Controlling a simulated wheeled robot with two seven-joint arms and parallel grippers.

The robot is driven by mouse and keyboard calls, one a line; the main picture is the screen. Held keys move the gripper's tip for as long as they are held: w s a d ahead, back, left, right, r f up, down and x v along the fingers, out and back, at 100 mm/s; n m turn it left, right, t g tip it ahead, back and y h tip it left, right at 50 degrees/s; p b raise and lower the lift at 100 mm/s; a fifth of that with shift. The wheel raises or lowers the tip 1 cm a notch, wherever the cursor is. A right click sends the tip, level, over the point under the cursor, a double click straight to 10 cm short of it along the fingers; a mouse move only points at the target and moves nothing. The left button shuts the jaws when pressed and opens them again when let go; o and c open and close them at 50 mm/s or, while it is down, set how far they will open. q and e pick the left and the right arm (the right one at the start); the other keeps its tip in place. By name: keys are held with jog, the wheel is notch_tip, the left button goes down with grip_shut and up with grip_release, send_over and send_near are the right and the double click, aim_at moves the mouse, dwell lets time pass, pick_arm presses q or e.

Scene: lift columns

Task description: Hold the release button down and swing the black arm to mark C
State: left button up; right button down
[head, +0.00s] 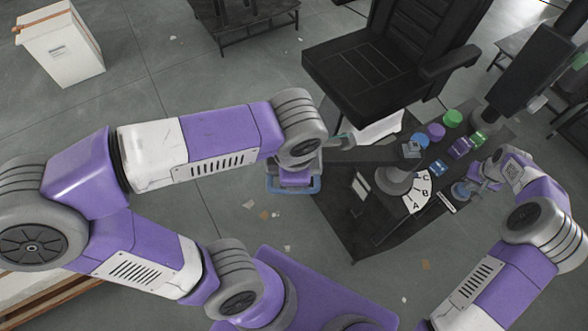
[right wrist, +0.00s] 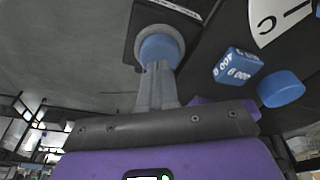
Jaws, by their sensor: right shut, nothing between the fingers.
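The black arm (head: 365,155) runs left from a round grey pivot (head: 397,181) on the dark table. A white dial (head: 421,190) with marks A, B and C lies beside the pivot; mark C (right wrist: 267,24) also shows in the right wrist view. The blue release button (right wrist: 160,47) sits in a grey ring. My right gripper (right wrist: 158,68) is shut and empty, its fingertips at the button; I cannot tell how far it is pressed. In the head view my right gripper (head: 472,184) is over the button. My left gripper (head: 336,141) is near the black arm's left end; its fingers are unclear.
Blue (head: 420,140), purple (head: 436,131) and green (head: 453,118) discs and matching cubes, such as the blue cube (right wrist: 236,66), stand near the dial. A black chair (head: 365,68) stands behind the table. A white bin (head: 61,50) is far left.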

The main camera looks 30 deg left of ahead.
jog(key=shift+r+p, duration=1.2)
jog(key=shift+r, duration=1.45)
notch_tip(320, 180, up, 7)
jog(key=s, duration=0.1)
jog(key=shift+s+r, duration=0.15)
jog(key=shift+s, duration=0.05)
jog(key=shift+a, duration=0.1)
